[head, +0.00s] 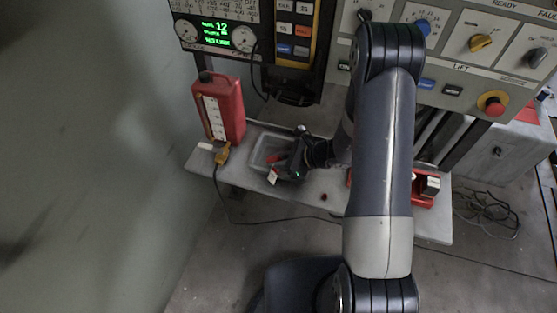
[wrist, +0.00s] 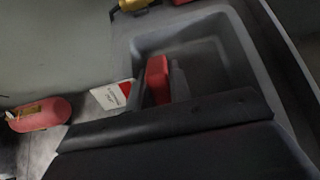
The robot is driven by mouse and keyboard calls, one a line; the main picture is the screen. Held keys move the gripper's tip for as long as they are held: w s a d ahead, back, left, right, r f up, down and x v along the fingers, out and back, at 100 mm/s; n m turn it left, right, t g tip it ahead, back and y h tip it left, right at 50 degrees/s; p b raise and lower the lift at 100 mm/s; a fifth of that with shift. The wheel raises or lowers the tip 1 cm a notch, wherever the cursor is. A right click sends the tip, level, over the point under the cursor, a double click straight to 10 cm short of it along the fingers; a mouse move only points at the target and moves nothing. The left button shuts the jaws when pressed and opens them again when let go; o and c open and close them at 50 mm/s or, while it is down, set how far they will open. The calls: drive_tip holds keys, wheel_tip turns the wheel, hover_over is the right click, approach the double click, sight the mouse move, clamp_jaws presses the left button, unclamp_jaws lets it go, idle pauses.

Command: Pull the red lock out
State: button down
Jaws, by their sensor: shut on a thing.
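The red lock (wrist: 157,78) shows in the wrist view as a small red block at the edge of my gripper, over the grey tray. A white and red tag (wrist: 115,93) is beside it. In the head view the red lock (head: 273,158) is a small red patch at the tray, with the tag (head: 272,177) below it. My gripper (head: 286,165) is low over the right part of the grey tray (head: 256,160) and is shut on the red lock.
The control panel (head: 455,65) rises behind. A red rounded object (wrist: 40,115) lies at the wrist view's left. Bare shelf (head: 305,200) lies in front.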

drive_tip(key=c, duration=1.2)
unclamp_jaws()
drive_tip(key=shift+d, duration=0.1)
drive_tip(key=v, duration=1)
drive_tip(key=shift+s+d+r, duration=0.1)
drive_tip(key=shift+d+r, duration=0.1)
drive_tip(key=shift+r, duration=0.15)
drive_tip(key=x, duration=1.1)
drive_tip(key=shift+f, duration=0.1)
drive_tip(key=shift+r+p, duration=0.55)
drive_tip(key=shift+p, duration=0.05)
drive_tip(key=shift+d+r+p, duration=0.1)
drive_tip(key=shift+r+p, duration=0.45)
drive_tip(key=shift+f, duration=0.15)
